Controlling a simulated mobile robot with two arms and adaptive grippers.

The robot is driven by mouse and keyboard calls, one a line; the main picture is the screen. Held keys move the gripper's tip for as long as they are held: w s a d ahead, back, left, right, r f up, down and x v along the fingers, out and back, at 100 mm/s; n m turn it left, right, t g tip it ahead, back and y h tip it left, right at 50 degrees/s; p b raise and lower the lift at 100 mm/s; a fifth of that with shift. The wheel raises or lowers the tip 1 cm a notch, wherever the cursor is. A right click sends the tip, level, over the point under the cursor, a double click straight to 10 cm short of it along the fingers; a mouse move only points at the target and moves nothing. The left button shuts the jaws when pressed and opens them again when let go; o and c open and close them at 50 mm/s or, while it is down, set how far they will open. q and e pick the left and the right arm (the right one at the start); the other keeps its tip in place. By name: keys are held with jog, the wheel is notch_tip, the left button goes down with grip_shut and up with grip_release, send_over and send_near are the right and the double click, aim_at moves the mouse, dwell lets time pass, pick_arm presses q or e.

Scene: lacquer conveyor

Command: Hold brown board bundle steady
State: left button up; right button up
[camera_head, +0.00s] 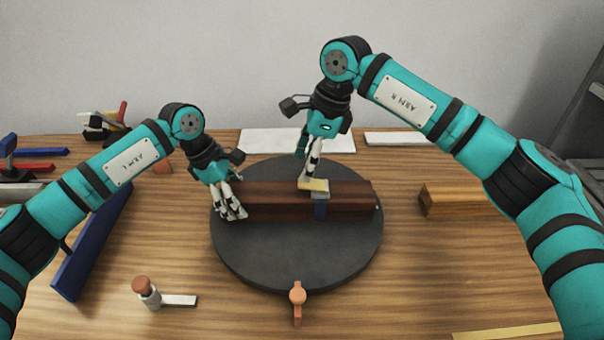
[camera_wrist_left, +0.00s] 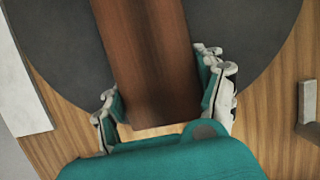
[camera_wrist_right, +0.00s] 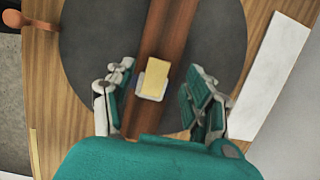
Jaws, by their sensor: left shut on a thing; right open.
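The brown board bundle (camera_head: 275,204) lies across the dark round turntable (camera_head: 290,265). My left gripper (camera_head: 232,207) is shut on its left end. In the left wrist view the bundle (camera_wrist_left: 150,50) runs between the two fingers (camera_wrist_left: 163,105). My right gripper (camera_head: 313,178) is open over the bundle's middle-right part. In the right wrist view its fingers (camera_wrist_right: 158,100) stand apart on either side of the bundle (camera_wrist_right: 165,40). A small block with a yellow top (camera_wrist_right: 153,80) sits on the bundle between them, and a blue band (camera_head: 320,209) hangs down the bundle's front below it.
A wooden block (camera_head: 455,200) lies right of the turntable. An orange lever (camera_head: 297,295) is at its front edge. A brown-topped tool (camera_head: 147,290) and a long blue bar (camera_head: 92,245) lie at left. White sheets (camera_head: 270,140) lie behind. The front right table is mostly clear.

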aim_at(316, 183)
jog(key=v, duration=0.7)
pick_arm(q)
jog(key=o, duration=1.2)
